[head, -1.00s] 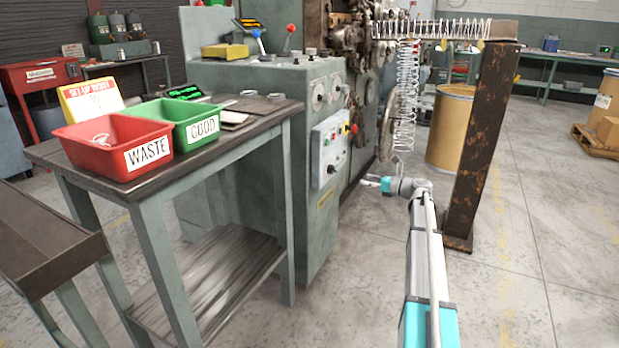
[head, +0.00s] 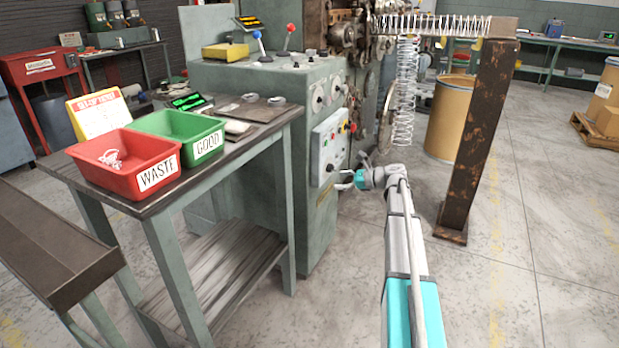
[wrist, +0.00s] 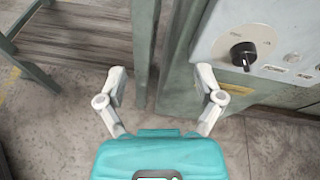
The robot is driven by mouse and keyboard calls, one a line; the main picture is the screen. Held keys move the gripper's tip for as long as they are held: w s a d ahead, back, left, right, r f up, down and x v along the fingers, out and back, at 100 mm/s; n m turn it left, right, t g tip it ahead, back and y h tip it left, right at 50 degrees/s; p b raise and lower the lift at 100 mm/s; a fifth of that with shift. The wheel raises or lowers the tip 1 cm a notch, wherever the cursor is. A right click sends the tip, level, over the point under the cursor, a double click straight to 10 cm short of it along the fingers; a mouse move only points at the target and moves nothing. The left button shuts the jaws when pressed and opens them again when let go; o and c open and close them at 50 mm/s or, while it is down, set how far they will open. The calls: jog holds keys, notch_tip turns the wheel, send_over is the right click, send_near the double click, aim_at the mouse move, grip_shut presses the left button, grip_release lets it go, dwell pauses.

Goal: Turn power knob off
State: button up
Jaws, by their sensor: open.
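A black knob on a light round plate (wrist: 243,55) sits low on the machine's pale control panel (wrist: 225,30), at the upper right of the wrist view. In the head view the panel (head: 322,150) is on the machine's front, with the dark knob (head: 330,168) near its bottom. My gripper (wrist: 160,74) is open and empty, its fingers spread either side of the green cabinet edge; the knob is right of the right finger, not between them. In the head view my gripper (head: 340,181) is beside the panel's lower edge; contact cannot be told.
A worktable (head: 105,193) with a red WASTE bin (head: 140,190) and a green GOOD bin (head: 190,147) stands left of the machine. A rusty post (head: 477,140) stands right of my arm. Springs (head: 404,95) hang above. Open floor lies at right.

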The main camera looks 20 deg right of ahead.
jog(key=s+a+r+n+g+h+p, duration=0.1)
jog(key=s+a+r+n+g+p, duration=0.1)
jog(key=a+p, duration=0.5)
jog(key=s+a+r+n+g+h+p, duration=0.2)
jog(key=s+a+r+n+g+p, duration=0.1)
jog(key=s+a+r+n+p, duration=0.2)
jog(key=shift+s+a+r+n+p, duration=0.15)
jog(key=shift+s+a+n+p, duration=0.85)
jog(key=shift+s+a, duration=0.2)
jog(key=s+a+f+n+g+h, duration=0.2)
jog(key=s+a+f+n+h, duration=0.15)
jog(key=s+n, duration=0.55)
jog(key=s+a+f+n+g+h, duration=0.3)
jog(key=s+a+n+h, duration=0.25)
jog(key=s, duration=0.75)
notch_tip(320, 180, up, 24)
jog(key=p, duration=2.3)
jog(key=shift+w+r+y+p, duration=0.15)
jog(key=shift+w+y+p, duration=0.2)
jog(key=shift+w, duration=0.1)
jog(key=shift+d, duration=0.1)
